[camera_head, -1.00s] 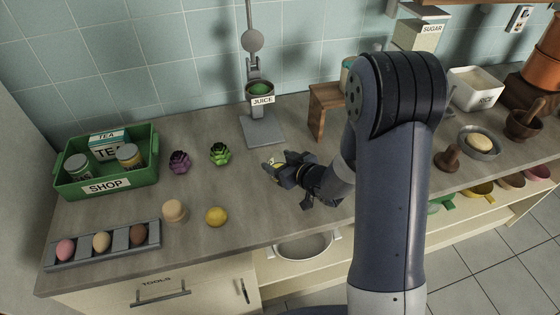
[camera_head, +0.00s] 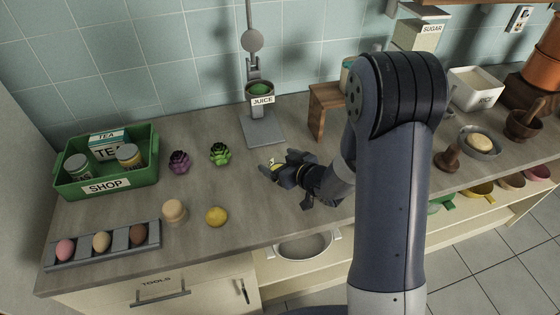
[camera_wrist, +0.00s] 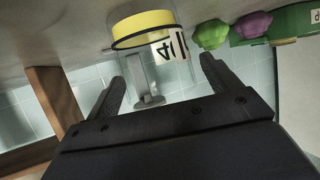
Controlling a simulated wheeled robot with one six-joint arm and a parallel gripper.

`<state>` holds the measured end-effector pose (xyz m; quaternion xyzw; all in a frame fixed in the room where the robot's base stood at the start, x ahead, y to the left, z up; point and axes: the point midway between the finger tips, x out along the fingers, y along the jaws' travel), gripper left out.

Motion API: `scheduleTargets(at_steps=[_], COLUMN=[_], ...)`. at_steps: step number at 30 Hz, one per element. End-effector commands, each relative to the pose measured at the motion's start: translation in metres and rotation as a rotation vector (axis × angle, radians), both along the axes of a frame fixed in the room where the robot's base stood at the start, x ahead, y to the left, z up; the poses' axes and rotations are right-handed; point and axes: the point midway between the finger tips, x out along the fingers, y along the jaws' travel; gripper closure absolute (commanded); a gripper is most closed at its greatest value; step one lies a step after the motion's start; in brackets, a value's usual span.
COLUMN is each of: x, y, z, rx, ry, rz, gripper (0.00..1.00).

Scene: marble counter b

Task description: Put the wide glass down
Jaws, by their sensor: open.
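The wide glass (camera_wrist: 143,28), clear with a yellow filling, a dark band and a partly readable white label, stands on the counter in the wrist view. In the camera_head view the glass (camera_head: 271,164) is small and partly hidden by my gripper. My gripper (camera_head: 280,170) is low over the counter, right of the glass. In the wrist view my gripper (camera_wrist: 163,80) has its two fingers spread wide, with the yellow part of the glass beyond the fingertips. The clear wall is hard to see, so I cannot tell whether a finger touches it.
The juice press (camera_head: 265,130) stands behind the glass, with a wooden stand (camera_head: 322,110) to its right. Green (camera_head: 220,153) and purple (camera_head: 179,162) succulents and the SHOP crate (camera_head: 107,185) are to the left. A lemon (camera_head: 216,217) lies nearer the front edge. Bare counter surrounds the glass.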

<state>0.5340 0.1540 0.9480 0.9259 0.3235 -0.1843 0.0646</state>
Motion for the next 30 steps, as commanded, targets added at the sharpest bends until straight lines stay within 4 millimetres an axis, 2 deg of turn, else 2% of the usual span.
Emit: scheduleTargets(at_steps=[18,24,30], x=[-0.075,-0.085,-0.087], y=[-0.062,-0.069,-0.069], z=[0.042,0.047,0.047], rx=[0.000,0.000,0.000], ry=[-0.003,-0.001,0.000], rz=[-0.004,-0.001,0.001], gripper=[0.16,0.16,0.16])
